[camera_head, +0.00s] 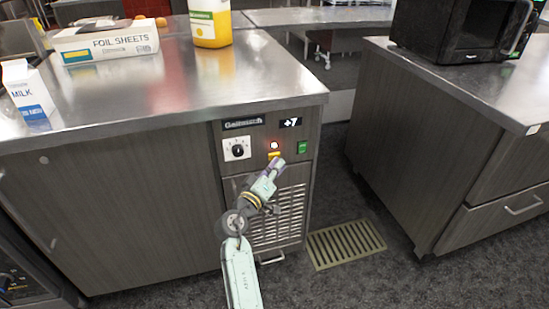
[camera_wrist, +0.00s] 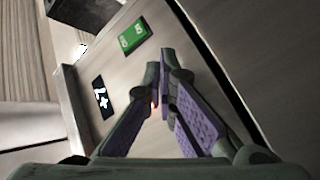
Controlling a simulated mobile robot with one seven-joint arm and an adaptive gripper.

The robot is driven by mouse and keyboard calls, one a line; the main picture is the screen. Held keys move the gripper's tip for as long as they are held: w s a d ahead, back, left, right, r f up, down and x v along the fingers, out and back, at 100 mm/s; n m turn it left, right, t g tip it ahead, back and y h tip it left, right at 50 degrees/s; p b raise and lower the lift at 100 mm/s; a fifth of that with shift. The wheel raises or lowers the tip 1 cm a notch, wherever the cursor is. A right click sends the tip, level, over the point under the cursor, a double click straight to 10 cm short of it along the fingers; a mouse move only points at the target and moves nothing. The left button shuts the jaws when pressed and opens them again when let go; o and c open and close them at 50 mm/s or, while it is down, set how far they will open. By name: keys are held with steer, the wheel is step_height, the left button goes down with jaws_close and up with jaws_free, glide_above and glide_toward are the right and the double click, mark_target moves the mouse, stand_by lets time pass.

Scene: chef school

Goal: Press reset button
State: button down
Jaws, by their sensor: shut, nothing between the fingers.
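The control panel on the steel counter's front has a small glowing red button or light (camera_head: 274,145) with a yellow label (camera_head: 273,154) just under it. I cannot read the label. My gripper (camera_head: 276,163) is shut and empty, its tips just below the label in the head view; whether they touch the panel is unclear. In the wrist view my gripper (camera_wrist: 162,62) points at the panel, and a faint red glow shows between the fingers, which hide most of the button.
A green switch (camera_head: 302,147) is right of the red light, and the +7 display (camera_head: 290,122) above it. A dial (camera_head: 237,149) is to the left, a vent grille (camera_head: 280,215) below. The counter top (camera_head: 180,90) overhangs the panel. A second cabinet (camera_head: 420,150) stands right.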

steer(key=shift+w+a+b, duration=0.15)
steer(key=shift+w+b, duration=0.15)
steer(key=shift+w, duration=0.1)
stand_by(0.5)
steer(key=shift+s, duration=0.1)
steer(key=shift+s+d, duration=0.25)
steer(key=shift+s, duration=0.45)
steer(key=shift+s, duration=0.1)
steer(key=s, duration=0.1)
steer(key=s+d, duration=0.1)
steer(key=s, duration=0.2)
steer(key=shift+s+d+p, duration=0.3)
stand_by(0.8)
